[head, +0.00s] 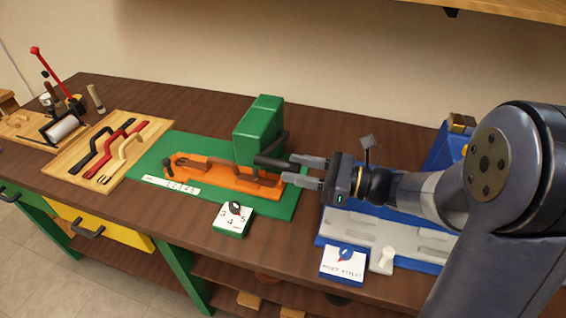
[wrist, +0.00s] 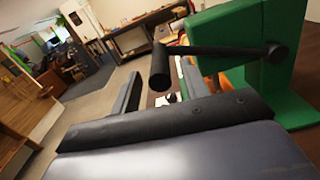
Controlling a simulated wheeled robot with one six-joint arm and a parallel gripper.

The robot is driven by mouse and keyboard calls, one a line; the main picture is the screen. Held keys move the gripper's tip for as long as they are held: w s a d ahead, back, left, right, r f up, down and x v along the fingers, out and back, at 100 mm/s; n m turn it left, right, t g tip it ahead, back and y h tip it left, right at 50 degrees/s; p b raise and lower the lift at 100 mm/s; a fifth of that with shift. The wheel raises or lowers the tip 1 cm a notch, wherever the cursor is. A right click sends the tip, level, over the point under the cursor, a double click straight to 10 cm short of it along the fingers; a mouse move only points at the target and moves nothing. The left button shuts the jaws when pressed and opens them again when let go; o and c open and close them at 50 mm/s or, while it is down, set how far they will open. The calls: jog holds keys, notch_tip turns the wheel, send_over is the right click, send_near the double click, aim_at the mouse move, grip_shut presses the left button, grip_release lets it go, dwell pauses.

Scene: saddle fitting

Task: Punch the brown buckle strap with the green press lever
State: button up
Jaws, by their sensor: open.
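The green press (head: 260,130) stands on a green base plate. Its lever is a dark bar with a black cylindrical handle (head: 273,162), which sticks out toward my gripper. My gripper (head: 289,168) is open and empty at the handle's end. In the wrist view the handle (wrist: 160,68) appears between the two fingers, with neither finger clearly closed on it. An orange holder (head: 215,172) runs under the press. A dark brown piece, perhaps the buckle strap, shows along it, but I cannot tell its details.
A wooden board (head: 75,172) with black, red and tan straps lies to the left. A small number dial box (head: 232,222) stands in front of the press. A blue and grey fixture (head: 390,235) and a white card box (head: 343,264) are to the right, near my arm.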

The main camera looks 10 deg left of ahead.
aim_at(262, 161)
jog(key=shift+w+a, duration=0.2)
jog(key=shift+a, duration=1.6)
grip_shut()
